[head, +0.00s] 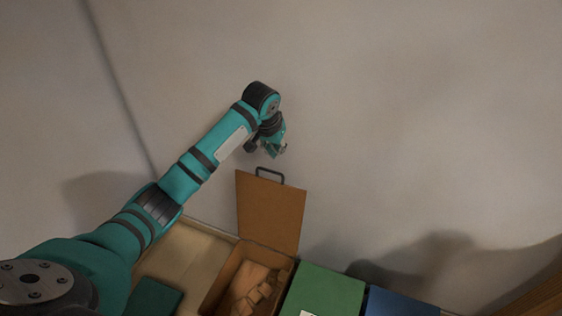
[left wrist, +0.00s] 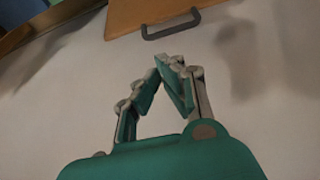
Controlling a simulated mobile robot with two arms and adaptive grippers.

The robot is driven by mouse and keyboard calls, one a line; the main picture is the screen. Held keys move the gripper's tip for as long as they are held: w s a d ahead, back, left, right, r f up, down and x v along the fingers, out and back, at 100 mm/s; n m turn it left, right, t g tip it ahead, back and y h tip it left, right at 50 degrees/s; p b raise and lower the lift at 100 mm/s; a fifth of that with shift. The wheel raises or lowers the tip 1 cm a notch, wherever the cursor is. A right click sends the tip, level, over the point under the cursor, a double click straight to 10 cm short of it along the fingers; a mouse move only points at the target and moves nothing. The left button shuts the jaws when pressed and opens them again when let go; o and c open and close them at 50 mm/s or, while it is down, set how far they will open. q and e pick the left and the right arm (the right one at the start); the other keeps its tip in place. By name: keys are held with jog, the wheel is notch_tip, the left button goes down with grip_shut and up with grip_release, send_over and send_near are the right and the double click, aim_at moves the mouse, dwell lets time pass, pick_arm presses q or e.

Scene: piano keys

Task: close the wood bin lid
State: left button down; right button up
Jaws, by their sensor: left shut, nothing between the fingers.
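The wood bin (head: 222,284) stands at the bottom middle of the head view, with several wooden blocks (head: 254,288) inside. Its brown lid (head: 270,208) stands raised and open against the wall side, with a dark handle (head: 270,175) on its top edge. My left gripper (head: 279,151) is just above the handle, apart from it. In the left wrist view the fingertips (left wrist: 167,62) meet with nothing between them. The handle (left wrist: 171,25) and the lid's edge (left wrist: 150,12) show beyond the fingertips there. My right gripper is not in view.
A green lidded box (head: 325,288) and a blue one (head: 400,303) stand to the right of the bin. A dark teal item (head: 153,297) lies to its left on a light wooden surface (head: 183,252). The pale wall (head: 400,120) behind is bare.

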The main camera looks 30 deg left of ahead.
pick_arm(q)
jog(key=x, duration=0.9)
jog(key=shift+w+a+f+b, duration=0.2)
jog(key=shift+w+b, duration=0.15)
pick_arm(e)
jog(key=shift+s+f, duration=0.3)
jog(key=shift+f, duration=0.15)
